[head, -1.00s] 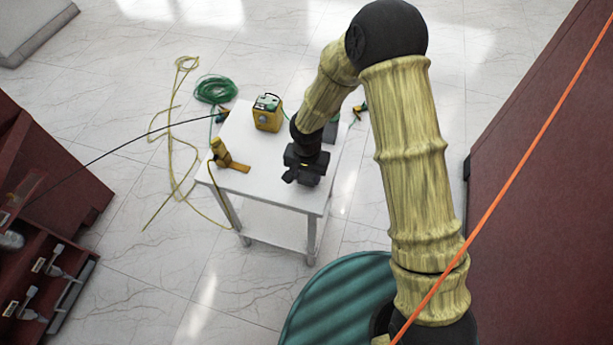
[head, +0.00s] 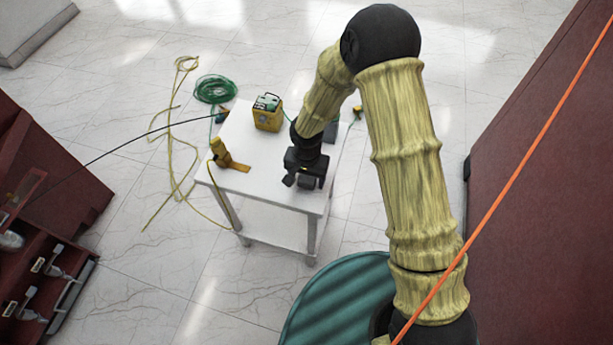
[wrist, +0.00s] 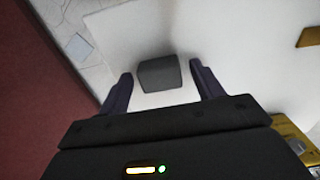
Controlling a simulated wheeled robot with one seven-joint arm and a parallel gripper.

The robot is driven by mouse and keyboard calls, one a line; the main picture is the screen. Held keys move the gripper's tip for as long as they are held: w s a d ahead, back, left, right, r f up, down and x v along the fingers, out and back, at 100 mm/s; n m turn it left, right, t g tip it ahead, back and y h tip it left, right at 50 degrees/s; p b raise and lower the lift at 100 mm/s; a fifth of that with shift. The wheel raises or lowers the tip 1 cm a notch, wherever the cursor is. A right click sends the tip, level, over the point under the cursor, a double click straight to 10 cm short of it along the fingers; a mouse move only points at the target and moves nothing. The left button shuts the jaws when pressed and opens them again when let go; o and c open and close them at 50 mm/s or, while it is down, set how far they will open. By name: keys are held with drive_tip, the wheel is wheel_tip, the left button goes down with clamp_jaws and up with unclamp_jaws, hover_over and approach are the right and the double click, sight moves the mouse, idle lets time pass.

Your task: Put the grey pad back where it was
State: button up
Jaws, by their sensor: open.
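The grey pad appears to be the dark grey block (wrist: 160,73) on the white table (wrist: 125,40) in the wrist view. It lies between the fingertips of my gripper (wrist: 160,85), with a gap on each side. My gripper is open. In the head view my gripper (head: 304,180) is low over the front right part of the white table (head: 265,170), and a dark block under it is mostly covered by the hand. Another dark grey thing (head: 331,132) shows partly behind my arm at the table's right edge; I cannot tell what it is.
A yellow device (head: 268,118) stands at the table's back. Green (head: 214,90) and yellow cables (head: 172,150) lie on the floor. A dark red cabinet (head: 545,190) is at right. The table's middle is clear.

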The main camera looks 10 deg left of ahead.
sight(307, 179)
wheel_tip(307, 179, up, 12)
drive_tip(key=shift+p, duration=0.45)
idle(0.6)
drive_tip(key=s+d+r+t, duration=0.1)
drive_tip(key=s+d+r, duration=0.1)
drive_tip(key=d, duration=0.6)
drive_tip(key=s+d+r, duration=0.2)
drive_tip(key=d+r, duration=0.3)
drive_tip(key=d, duration=0.4)
drive_tip(key=s+d+r+t, duration=0.1)
drive_tip(key=s+d+r, duration=0.2)
drive_tip(key=d, duration=0.5)
drive_tip(key=shift+d+r+n+t, duration=0.3)
drive_tip(key=shift+r+n, duration=0.1)
drive_tip(key=shift+r, duration=0.1)
